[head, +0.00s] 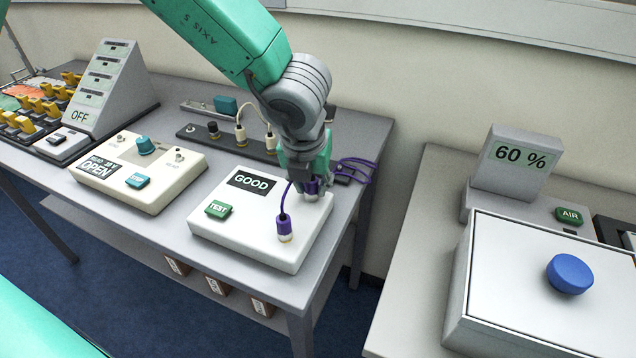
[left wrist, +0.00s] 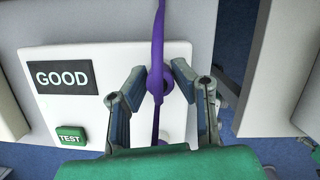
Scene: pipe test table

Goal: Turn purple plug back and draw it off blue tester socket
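One purple plug (head: 314,187) stands at the back right of the white tester box (head: 225,238). My left gripper (head: 306,180) reaches down over it from above. In the left wrist view the two fingers (left wrist: 158,75) close in on both sides of this purple plug (left wrist: 158,88) and appear to touch it. The socket under it is hidden, so I cannot tell its colour or how the plug sits. Another purple plug (head: 285,227) stands upright in a pale socket at the box's front right. My right gripper is not in view.
Purple cable (head: 357,170) loops to the right of the gripper. The box has a GOOD display (head: 251,182) and a green TEST button (head: 218,209). A dark strip with pale plugs (head: 240,135) lies behind. An OPEN-labelled box (head: 160,185) is left; another bench (head: 400,290) is right.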

